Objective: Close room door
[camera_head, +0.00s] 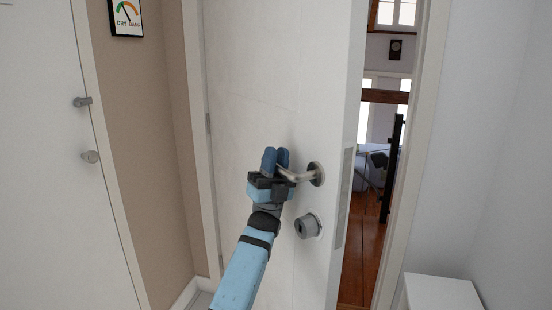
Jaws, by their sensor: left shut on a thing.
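The white room door (255,70) stands partly open, hinged on its left side. A gap shows between its right edge and the frame. My left gripper (276,158) is at the silver lever handle (300,176) and is shut on it; the fingers hide the handle's left end. A round grey lock (308,226) sits on the door below the handle. My right gripper does not show.
The door frame's right post (414,150) stands beyond the gap, with a room with a wooden floor (365,250) behind it. A white cabinet (440,292) stands at the lower right. Another white door (45,150) is at the left. A framed picture (127,17) hangs between the doors.

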